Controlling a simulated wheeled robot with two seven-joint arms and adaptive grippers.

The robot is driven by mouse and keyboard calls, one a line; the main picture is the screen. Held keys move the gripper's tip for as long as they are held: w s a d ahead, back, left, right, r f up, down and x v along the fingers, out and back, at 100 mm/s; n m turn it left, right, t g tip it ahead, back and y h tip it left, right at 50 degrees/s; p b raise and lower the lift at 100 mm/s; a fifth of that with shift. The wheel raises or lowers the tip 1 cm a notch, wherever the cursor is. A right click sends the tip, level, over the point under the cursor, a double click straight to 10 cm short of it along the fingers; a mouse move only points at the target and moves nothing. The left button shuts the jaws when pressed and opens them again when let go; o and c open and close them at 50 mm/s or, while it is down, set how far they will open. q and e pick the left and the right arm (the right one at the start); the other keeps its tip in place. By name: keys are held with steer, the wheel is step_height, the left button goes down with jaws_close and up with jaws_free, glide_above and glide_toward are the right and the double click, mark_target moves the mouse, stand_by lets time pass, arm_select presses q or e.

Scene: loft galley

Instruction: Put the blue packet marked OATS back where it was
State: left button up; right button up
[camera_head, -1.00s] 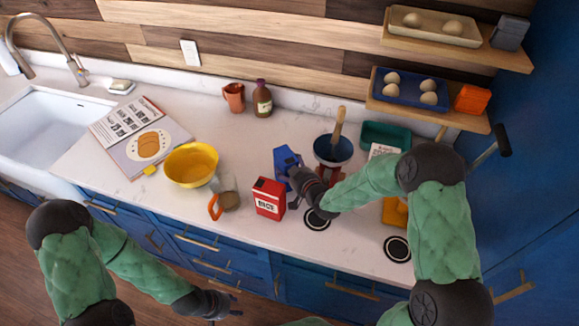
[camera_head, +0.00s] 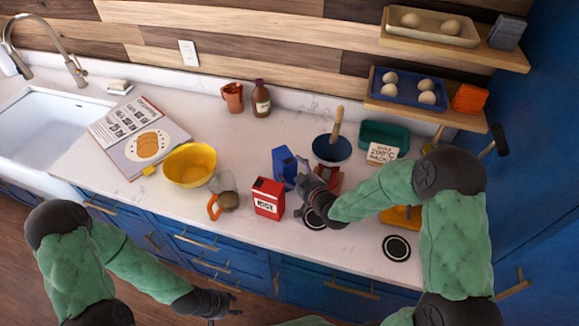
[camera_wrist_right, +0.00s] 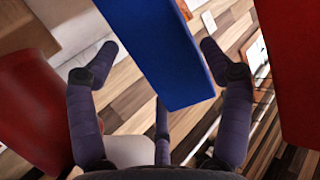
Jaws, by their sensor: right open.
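The blue packet (camera_head: 284,164) stands upright on the white counter, behind and just right of the red packet (camera_head: 268,198). Its OATS marking cannot be read from here. My right gripper (camera_head: 305,186) is open, close to the packet's right side, and hides part of its lower edge.
A glass jug (camera_head: 225,190) with an orange handle, a yellow bowl (camera_head: 190,166) and an open book (camera_head: 138,138) lie left. A teal tray (camera_head: 384,134) and a card (camera_head: 382,153) are right.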

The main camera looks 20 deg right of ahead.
steer(key=v, duration=0.7)
steer(key=shift+s, duration=0.25)
